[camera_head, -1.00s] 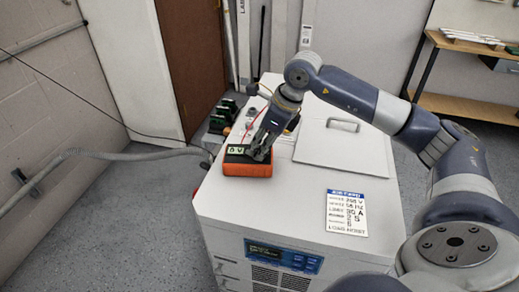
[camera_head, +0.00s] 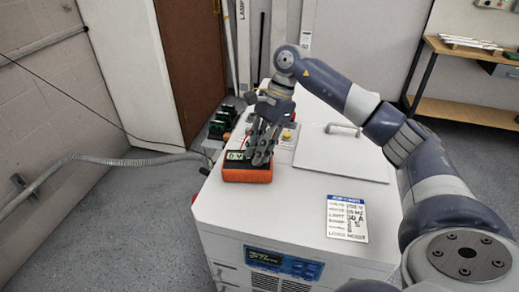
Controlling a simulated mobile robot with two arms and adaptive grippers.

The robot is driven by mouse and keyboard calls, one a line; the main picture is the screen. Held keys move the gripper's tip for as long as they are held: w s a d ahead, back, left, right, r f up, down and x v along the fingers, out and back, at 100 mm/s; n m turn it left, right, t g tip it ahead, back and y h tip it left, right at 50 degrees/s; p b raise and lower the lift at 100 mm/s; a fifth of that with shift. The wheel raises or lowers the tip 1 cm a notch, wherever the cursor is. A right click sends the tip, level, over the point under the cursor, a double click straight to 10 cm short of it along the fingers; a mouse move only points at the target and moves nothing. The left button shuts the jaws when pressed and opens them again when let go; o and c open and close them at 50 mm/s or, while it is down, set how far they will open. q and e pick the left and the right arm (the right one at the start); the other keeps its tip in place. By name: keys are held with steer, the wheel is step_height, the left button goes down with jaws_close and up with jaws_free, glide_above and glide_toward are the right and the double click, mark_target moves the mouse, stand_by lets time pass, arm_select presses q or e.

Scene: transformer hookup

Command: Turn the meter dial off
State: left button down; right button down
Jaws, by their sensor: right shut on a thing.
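The orange meter (camera_head: 247,176) sits on the near left part of the white cabinet's top (camera_head: 300,205). Its small green display (camera_head: 235,156) shows at its left end and seems to read "0 V". My right gripper (camera_head: 260,158) points down onto the meter's dark face, with its fingers closed on the dial there. The dial itself is hidden by the fingers. My left gripper does not show.
A label plate (camera_head: 347,218) lies on the cabinet top to the right, and a hatch with a handle (camera_head: 343,129) lies behind it. Green terminal blocks (camera_head: 220,122) stand behind the meter on the left. A grey conduit (camera_head: 110,161) runs along the left wall. A workbench (camera_head: 465,48) stands at the back right.

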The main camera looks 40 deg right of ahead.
steer(key=shift+w+n+g, duration=0.1)
steer(key=shift+n+g, duration=0.6)
steer(key=shift+n, duration=1.2)
steer(key=c, duration=1.4)
jaws_free()
steer(key=shift+h, duration=0.3)
steer(key=shift+c, duration=0.2)
steer(key=v, duration=1.2)
